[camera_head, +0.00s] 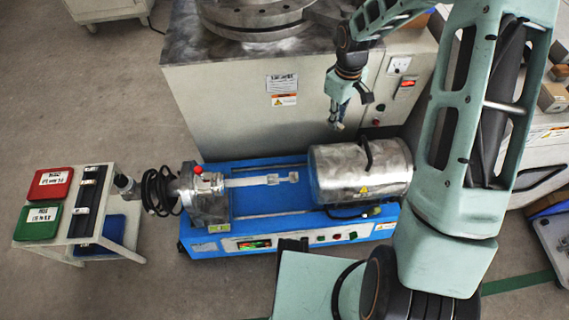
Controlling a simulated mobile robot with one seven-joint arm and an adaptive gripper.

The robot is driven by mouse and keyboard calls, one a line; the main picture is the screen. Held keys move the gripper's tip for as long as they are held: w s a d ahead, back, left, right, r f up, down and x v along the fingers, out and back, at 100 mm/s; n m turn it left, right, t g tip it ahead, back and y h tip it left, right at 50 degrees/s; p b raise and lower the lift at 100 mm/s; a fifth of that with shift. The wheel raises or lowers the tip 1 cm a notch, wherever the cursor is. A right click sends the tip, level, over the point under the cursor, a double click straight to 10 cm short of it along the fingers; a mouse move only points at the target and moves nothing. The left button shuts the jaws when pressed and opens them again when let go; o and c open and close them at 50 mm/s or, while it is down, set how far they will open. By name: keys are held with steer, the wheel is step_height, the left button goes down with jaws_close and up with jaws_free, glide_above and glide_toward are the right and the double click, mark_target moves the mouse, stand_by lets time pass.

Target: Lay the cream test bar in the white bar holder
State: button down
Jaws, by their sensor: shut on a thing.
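My gripper (341,110) hangs in front of the big grey machine, above and to the right of the white bar holder. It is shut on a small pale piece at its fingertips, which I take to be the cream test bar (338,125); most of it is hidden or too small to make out. The white bar holder (273,180) is at the right end of a pale rod on the blue bench machine, between the metal head and the metal cylinder. No bar can be made out in it. The gripper is clearly apart from it.
The blue machine (270,205) carries a shiny metal cylinder (360,172) on its right and a metal head (205,195) with black cable on its left. The grey machine (240,105) stands behind. A small table with red (50,184) and green (38,222) trays is at left.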

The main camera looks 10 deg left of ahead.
steer(key=s+a+f+n, duration=0.2)
steer(key=a+f+n, duration=0.3)
steer(key=a+f, duration=0.3)
steer(key=n, duration=0.5)
glide_toward(284, 179)
steer(key=shift+n, duration=0.3)
steer(key=shift+f+b, duration=2.4)
steer(key=shift+f, duration=0.8)
steer(key=c, duration=1.9)
jaws_free()
steer(key=shift+r, duration=0.15)
step_height(284, 179, up, 12)
